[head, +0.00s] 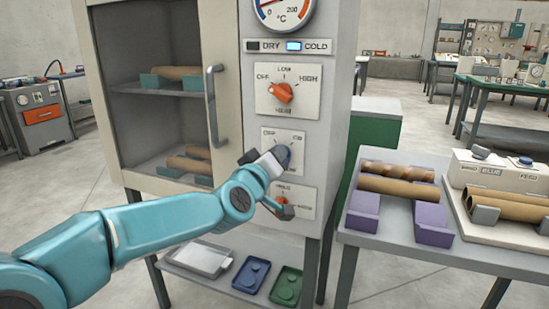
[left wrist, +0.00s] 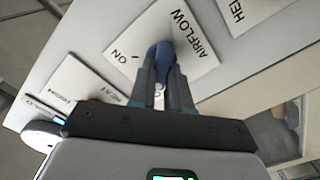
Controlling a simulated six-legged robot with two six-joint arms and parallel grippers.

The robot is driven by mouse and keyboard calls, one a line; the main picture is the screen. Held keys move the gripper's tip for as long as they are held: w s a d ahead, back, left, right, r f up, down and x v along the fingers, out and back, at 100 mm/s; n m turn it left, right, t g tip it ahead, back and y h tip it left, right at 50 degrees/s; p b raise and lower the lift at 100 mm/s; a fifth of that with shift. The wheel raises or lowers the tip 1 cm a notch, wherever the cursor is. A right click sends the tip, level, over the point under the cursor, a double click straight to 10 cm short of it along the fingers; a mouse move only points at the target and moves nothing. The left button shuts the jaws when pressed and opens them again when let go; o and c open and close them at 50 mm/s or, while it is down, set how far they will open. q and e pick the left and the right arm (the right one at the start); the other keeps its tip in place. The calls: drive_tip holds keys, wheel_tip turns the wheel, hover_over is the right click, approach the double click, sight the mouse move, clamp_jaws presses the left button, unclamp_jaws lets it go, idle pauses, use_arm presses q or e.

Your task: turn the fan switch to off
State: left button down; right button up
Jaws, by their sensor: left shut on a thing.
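The fan switch is a blue knob (head: 283,154) on a white plate marked AIRFLOW, the middle plate on the cabinet's control panel. In the left wrist view the blue knob (left wrist: 161,52) stands between my fingertips, with the ON mark to its left. My left gripper (left wrist: 162,78) is shut on the knob. In the head view the left gripper (head: 280,164) reaches the panel from the left, and its fingers are largely hidden by its own body. I cannot tell clearly which mark the knob points to. My right gripper is not in view.
An orange knob (head: 281,92) with OFF, LOW and HIGH marks sits above, and another orange knob (head: 281,200) sits below, partly covered by my gripper. The cabinet door handle (head: 214,103) is to the left. A side table (head: 400,250) with tubes stands right.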

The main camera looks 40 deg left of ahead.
use_arm(q)
drive_tip(key=c, duration=1.1)
unclamp_jaws()
drive_tip(key=p+v, duration=0.2)
drive_tip(key=v, duration=1.4)
drive_tip(key=shift+s+d+p, duration=0.15)
drive_tip(key=shift+d+p, duration=0.05)
drive_tip(key=shift+p, duration=0.1)
